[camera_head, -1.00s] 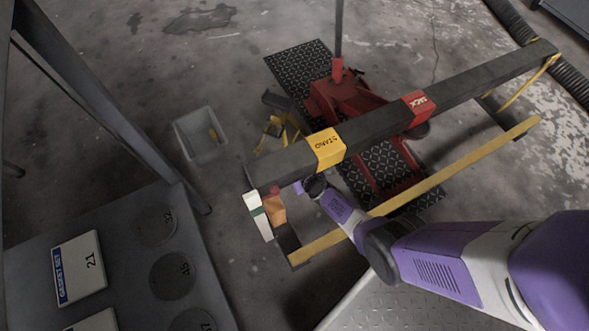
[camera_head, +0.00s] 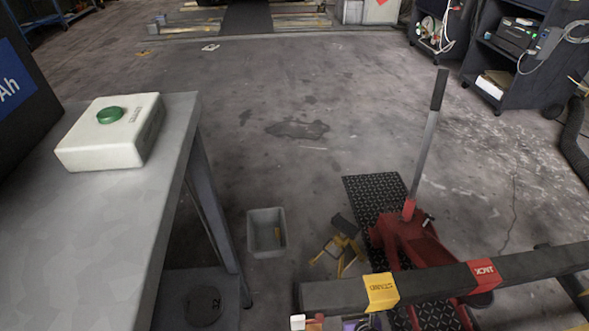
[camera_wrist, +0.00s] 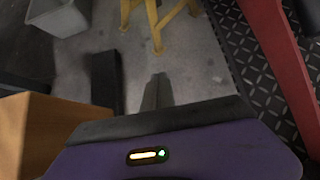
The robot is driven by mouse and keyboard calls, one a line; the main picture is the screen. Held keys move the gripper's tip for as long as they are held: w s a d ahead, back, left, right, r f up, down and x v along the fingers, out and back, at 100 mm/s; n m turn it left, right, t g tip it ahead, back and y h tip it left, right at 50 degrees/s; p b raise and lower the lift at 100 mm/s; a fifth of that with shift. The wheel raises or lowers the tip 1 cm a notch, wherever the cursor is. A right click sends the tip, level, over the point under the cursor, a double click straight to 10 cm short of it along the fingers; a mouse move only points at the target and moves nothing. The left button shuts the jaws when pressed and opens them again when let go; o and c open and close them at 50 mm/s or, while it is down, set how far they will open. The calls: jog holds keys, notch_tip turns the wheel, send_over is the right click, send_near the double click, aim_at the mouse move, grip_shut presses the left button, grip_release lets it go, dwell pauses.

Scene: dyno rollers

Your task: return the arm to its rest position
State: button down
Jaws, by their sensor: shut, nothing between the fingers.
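My gripper (camera_wrist: 157,92) shows in the wrist view as a narrow grey tip beyond the purple wrist housing, shut and empty. In the wrist view an orange-brown block (camera_wrist: 38,132) stands close at its left, and yellow stand legs (camera_wrist: 158,22) are ahead of it. The rest of the arm is outside the picture.
A red floor jack (camera_head: 405,240) with an upright handle stands on a black tread mat (camera_head: 367,190). A grey bin (camera_head: 266,232) and yellow stands (camera_head: 338,254) are on the floor. A grey table (camera_head: 75,245) with a green-button box (camera_head: 112,140) is at left. The floor beyond is open.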

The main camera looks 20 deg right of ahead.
jog(key=s+a+r+n+t, duration=0.2)
jog(key=s+a+r+n, duration=0.2)
jog(key=s+r+n, duration=0.8)
jog(key=s+a+r+n+t+y, duration=0.1)
jog(key=s+a+r+n, duration=0.3)
jog(key=r+n, duration=0.45)
jog(key=s+a+r+n+t, duration=0.1)
jog(key=s+r+n+t, duration=0.1)
jog(key=s+r+n, duration=0.5)
jog(key=a+r+n+p, duration=0.1)
jog(key=r+n+p, duration=0.3)
jog(key=r+p, duration=0.6)
jog(key=a+r+n+y+p, duration=0.1)
jog(key=r+n+p, duration=0.2)
jog(key=r+p, duration=0.7)
jog(key=s+a+r+n+t+p, duration=0.1)
jog(key=r+n+p, duration=0.3)
jog(key=r, duration=2.6)
jog(key=p, duration=0.6)
jog(key=shift+a+r+n, duration=0.25)
jog(key=shift+r+n, duration=0.1)
